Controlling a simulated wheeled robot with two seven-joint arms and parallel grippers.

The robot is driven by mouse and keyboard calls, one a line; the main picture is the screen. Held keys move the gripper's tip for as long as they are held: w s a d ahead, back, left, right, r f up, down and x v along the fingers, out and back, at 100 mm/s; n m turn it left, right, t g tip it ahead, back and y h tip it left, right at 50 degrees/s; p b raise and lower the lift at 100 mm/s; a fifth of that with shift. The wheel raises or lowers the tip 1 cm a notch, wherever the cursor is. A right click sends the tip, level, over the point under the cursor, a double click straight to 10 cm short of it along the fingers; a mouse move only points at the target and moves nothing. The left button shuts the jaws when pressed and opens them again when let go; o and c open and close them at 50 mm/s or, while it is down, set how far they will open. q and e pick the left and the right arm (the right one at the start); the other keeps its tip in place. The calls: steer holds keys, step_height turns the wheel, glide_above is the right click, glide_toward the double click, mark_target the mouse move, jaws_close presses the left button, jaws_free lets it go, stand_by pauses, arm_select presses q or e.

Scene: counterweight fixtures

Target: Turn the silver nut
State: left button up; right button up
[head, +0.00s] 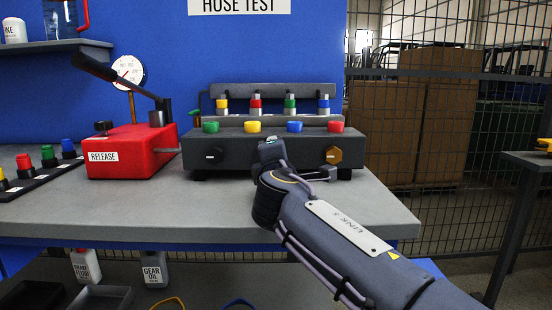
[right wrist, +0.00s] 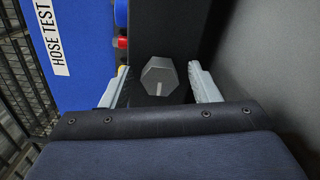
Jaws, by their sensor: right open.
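The silver nut (right wrist: 158,76) is a grey hexagonal nut with a pale mark on its face. It shows in the right wrist view on a dark surface. My right gripper (right wrist: 160,68) is open, with one finger on each side of the nut and a visible gap to both. In the head view the front of the dark fixture block (head: 262,166) carries a dull grey nut (head: 213,156) at its left and a brass nut (head: 334,156) at its right. My right arm reaches in front of the block, and its fingers are not clear there. My left gripper is not in view.
Green, yellow, blue and red knobs (head: 252,127) line the block's top. A red RELEASE box (head: 130,150) with a black lever (head: 118,80) stands close to the left. The grey bench (head: 150,215) is clear in front.

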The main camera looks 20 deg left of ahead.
steer(key=shift+b+v, duration=0.3)
steer(key=shift+v, duration=3.6)
